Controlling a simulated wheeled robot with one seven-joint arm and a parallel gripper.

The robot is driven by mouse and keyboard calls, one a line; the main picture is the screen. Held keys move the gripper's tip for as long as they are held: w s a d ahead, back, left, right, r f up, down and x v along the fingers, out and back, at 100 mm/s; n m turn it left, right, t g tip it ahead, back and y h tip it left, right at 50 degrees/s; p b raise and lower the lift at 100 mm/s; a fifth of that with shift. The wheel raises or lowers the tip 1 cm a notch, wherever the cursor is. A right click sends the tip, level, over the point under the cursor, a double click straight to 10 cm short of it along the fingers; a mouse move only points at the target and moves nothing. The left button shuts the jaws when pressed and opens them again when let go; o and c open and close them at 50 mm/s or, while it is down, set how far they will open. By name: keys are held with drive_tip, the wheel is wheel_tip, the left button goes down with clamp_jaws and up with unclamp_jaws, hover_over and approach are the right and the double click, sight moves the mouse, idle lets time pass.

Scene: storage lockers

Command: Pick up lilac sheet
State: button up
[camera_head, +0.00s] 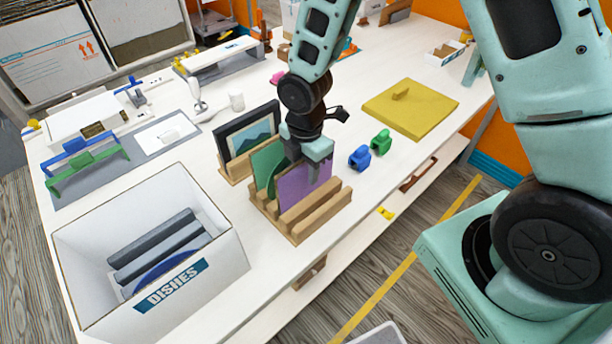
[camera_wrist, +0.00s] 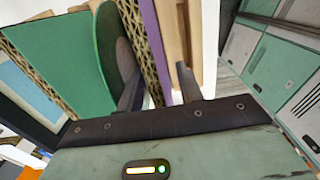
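The lilac sheet (camera_head: 306,185) stands upright in a slot of the wooden rack (camera_head: 318,210), on the white table. My gripper (camera_head: 309,158) is at its top edge, pointing down. In the wrist view, the lilac sheet (camera_wrist: 154,45) shows as a thin edge with a corrugated side, between the two fingers of my gripper (camera_wrist: 158,82). The fingers are apart, with a visible gap between the sheet and the right finger. The sheet's lower edge is hidden by the rack.
A green round plate (camera_wrist: 110,45) and a green sheet (camera_wrist: 60,60) stand close by the left finger. A framed picture (camera_head: 247,133) is behind the rack. A white dishes box (camera_head: 215,265) is at front left. Blue (camera_head: 359,157) and green (camera_head: 381,141) small items lie right.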

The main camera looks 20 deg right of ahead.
drive_tip(key=shift+f, duration=0.95)
clamp_jaws()
drive_tip(key=shift+r+b, duration=0.6)
drive_tip(key=shift+r, duration=4.45)
